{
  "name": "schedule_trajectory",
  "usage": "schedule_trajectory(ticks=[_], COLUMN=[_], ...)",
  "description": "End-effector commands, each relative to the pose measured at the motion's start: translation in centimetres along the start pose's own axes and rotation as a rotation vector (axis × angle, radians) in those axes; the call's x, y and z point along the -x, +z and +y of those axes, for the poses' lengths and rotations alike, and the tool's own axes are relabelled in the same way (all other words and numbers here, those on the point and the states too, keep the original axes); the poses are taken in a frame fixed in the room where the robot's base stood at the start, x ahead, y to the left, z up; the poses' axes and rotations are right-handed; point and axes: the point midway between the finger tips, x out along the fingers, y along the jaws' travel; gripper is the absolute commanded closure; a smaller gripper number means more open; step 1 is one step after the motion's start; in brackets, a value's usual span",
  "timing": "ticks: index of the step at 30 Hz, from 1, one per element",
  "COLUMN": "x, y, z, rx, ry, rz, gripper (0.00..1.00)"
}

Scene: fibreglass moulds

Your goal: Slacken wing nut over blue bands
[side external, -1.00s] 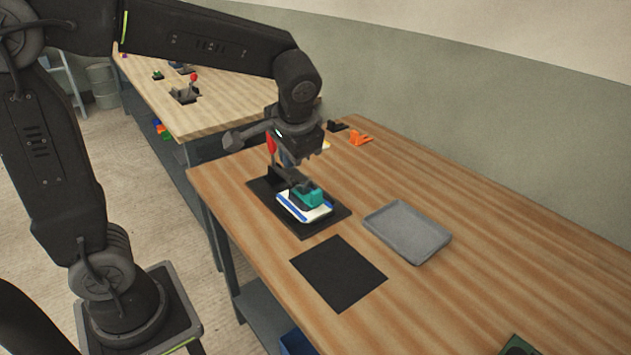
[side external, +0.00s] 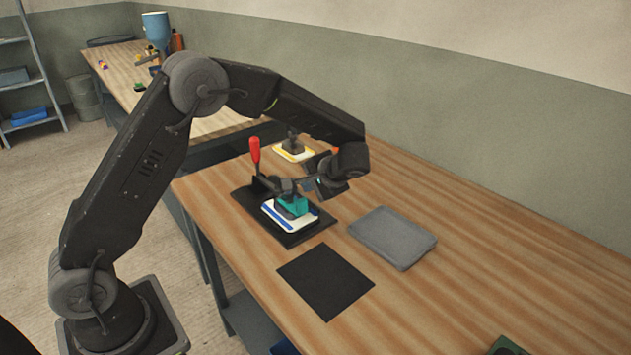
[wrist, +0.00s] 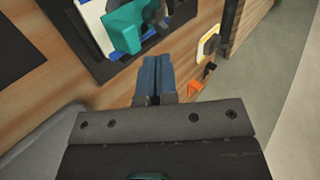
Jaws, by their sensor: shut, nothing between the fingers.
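A white mould with blue bands (side external: 275,217) lies on a black base plate (side external: 243,201), with a teal block (side external: 292,204) on top. A toggle clamp with an upright red handle (side external: 255,150) stands at the plate's back. In the wrist view the teal block (wrist: 122,30) and part of the white mould (wrist: 92,14) show at upper left. My gripper (wrist: 152,58) has its blue fingers together, with nothing between them. It is beside the teal block, apparently just short of it. I cannot make out a wing nut clearly; small dark hardware near the block is partly hidden.
A yellow-banded white mould (side external: 284,155) stands behind, also in the wrist view (wrist: 207,43). An orange piece (wrist: 195,88) lies near it. A grey tray (side external: 392,238) and a flat black mat (side external: 325,281) lie in front. The table's right side is mostly clear.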

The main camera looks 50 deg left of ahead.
Motion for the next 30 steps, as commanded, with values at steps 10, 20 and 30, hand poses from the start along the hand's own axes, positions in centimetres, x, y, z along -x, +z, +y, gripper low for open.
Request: schedule_trajectory(ticks=[10, 20, 30], x=[-4.8, -5.2, -5.3], y=[0.0, 0.0, -0.1], z=[0.0, 0.0, 0.0], rx=[0.001, 0.000, 0.025], ry=[0.002, 0.003, 0.003], rz=[-0.001, 0.001, -0.027], gripper=[1.00, 1.00, 1.00])
